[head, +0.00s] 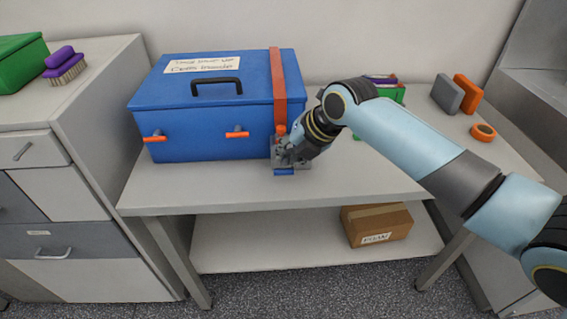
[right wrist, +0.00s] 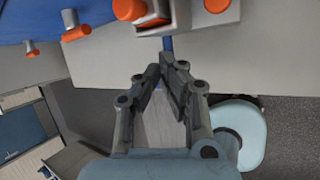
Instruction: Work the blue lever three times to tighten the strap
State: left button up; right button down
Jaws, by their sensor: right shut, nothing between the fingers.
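The blue case (head: 205,130) stands on the bench with an orange strap (head: 278,75) running over its lid and down its front. A grey ratchet (head: 276,158) sits at the strap's lower end, partly hidden by my right gripper. The blue lever (head: 284,172) shows as a short blue end just below the gripper; its blue part also shows in the right wrist view (right wrist: 168,44). My right gripper (head: 287,156) is shut and empty, its fingertips (right wrist: 166,70) close to the lever. I cannot tell whether they touch it. My left gripper is out of view.
Orange latches (head: 237,133) stick out from the case front. A green box (head: 392,94), grey and orange blocks (head: 467,92) and an orange ring (head: 483,132) are on the bench's right. A cardboard box (head: 376,226) lies on the shelf below. The bench front left is clear.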

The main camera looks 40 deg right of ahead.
jog(key=shift+s+f, duration=0.15)
jog(key=shift+f, duration=0.3)
dwell(0.3)
jog(key=shift+r, duration=0.15)
dwell(0.4)
jog(key=shift+w+d+r+p, duration=0.1)
jog(key=shift+w+r+p, duration=0.1)
jog(key=shift+r+p, duration=0.5)
jog(key=shift+w+d+r+p, duration=0.15)
jog(key=shift+r+p, duration=0.3)
jog(key=shift+r, duration=0.45)
jog(key=shift+w+r, duration=0.1)
jog(key=r+p, duration=0.2)
jog(key=r, duration=0.1)
jog(key=w+r+p, duration=0.1)
jog(key=shift+d+r+p, duration=0.3)
jog(key=shift+r, duration=0.05)
